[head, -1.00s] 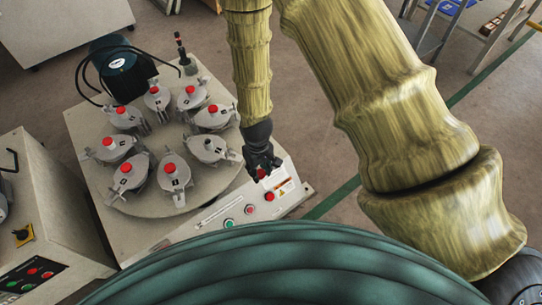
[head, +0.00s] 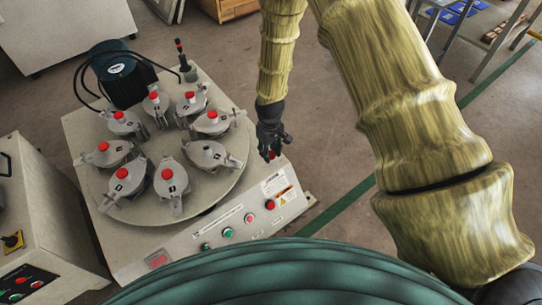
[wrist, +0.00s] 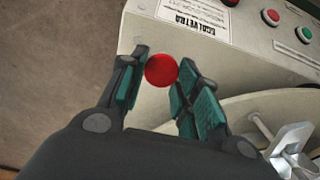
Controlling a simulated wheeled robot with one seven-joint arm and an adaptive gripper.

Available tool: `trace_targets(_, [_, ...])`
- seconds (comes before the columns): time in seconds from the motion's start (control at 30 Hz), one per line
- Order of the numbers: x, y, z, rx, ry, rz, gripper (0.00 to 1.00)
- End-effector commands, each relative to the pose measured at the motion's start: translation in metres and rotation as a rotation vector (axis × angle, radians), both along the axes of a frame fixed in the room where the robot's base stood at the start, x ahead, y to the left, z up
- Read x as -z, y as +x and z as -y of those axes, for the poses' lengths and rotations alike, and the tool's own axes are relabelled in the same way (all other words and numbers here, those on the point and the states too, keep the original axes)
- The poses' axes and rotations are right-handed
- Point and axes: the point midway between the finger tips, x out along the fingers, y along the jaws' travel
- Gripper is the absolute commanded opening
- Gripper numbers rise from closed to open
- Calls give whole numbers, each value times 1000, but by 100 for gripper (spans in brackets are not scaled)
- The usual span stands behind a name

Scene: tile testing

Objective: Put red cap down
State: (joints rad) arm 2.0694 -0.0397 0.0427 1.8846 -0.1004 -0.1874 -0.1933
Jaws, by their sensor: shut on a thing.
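My gripper (head: 269,153) is shut on a red cap (wrist: 161,70), a round red knob held between the teal-padded fingertips in the wrist view. The cap also shows as a small red spot below the fingers in the head view (head: 271,155). The gripper is by the right edge of the testing machine (head: 107,224), near the right end of its control panel. On the machine's round turntable (head: 215,189) stand several grey lidded jars, most with a red cap on top. The jar at the turntable's right (head: 208,155) shows no red cap.
The sloped panel has a red button (head: 270,204), a green button (head: 228,232) and labels. A black motor (head: 118,75) with cables stands at the machine's back left. A second control cabinet (head: 48,225) is at left. Floor to the right of the machine is open.

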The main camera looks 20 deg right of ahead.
Motion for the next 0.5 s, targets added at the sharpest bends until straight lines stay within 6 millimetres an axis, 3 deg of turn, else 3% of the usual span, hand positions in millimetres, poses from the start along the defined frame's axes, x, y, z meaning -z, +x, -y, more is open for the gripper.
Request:
trace_targets(0.23, [5, 11, 7, 0, 0, -1, 25])
trace_targets(0.5, [35, 10, 7, 0, 0, -2, 25])
